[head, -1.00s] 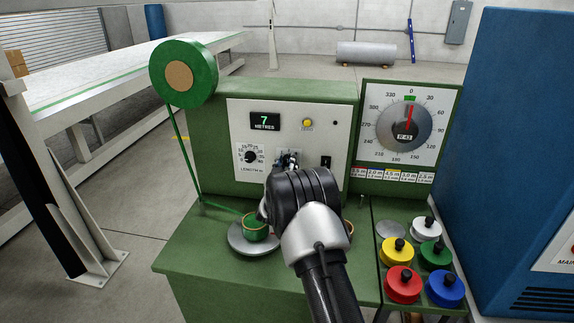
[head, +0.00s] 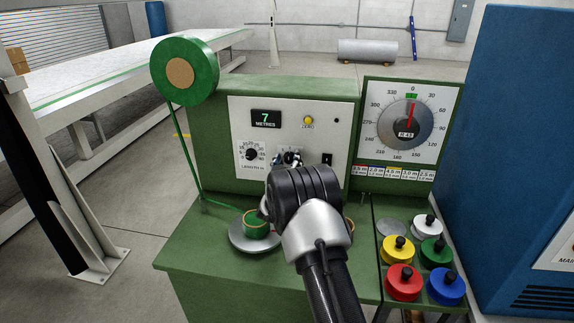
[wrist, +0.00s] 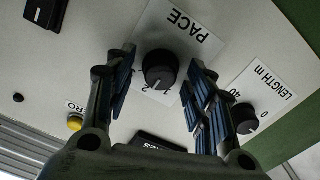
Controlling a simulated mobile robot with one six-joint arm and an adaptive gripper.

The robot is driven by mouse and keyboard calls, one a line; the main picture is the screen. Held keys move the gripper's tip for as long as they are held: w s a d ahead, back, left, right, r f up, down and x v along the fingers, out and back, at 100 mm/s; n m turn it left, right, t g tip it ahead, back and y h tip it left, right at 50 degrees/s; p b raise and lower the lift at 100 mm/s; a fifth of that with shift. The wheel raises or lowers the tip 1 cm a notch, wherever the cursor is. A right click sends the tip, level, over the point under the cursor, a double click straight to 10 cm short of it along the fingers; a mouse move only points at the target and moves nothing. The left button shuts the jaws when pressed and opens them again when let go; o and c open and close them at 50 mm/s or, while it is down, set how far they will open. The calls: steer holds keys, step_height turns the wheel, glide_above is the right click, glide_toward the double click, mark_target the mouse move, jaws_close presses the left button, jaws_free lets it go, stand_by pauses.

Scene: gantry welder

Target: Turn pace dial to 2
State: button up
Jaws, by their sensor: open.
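The pace dial is a black round knob (wrist: 160,70) on a white plate labelled PACE in the wrist view, which looks upside down. Figures 1 and 2 show beside the knob; its exact pointer setting is hard to tell. My gripper (wrist: 158,88) is open, one finger on each side of the knob, with gaps visible between fingers and knob. In the head view my gripper (head: 289,161) is at the panel, and my wrist hides most of the pace dial.
The length dial (head: 251,154) is left of my gripper, with a yellow zero button (head: 308,120) above and a black switch (head: 327,160) to the right. A green spool (head: 256,224) sits below. Coloured capped reels (head: 404,282) stand at right.

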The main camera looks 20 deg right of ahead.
steer(key=v, duration=1.2)
steer(key=s+a+r+n+g+y, duration=0.2)
steer(key=s+a+r+g+y, duration=0.1)
steer(key=s+a+r+y, duration=0.8)
steer(key=s+a+f+g, duration=0.1)
steer(key=s+a+g, duration=0.1)
steer(key=s, duration=1.5)
steer(key=s+a+f+n+g+h, duration=0.1)
steer(key=s+a+g, duration=0.2)
steer(key=s, duration=1.3)
steer(key=shift+s+g, duration=0.35)
steer(key=shift+g, duration=0.85)
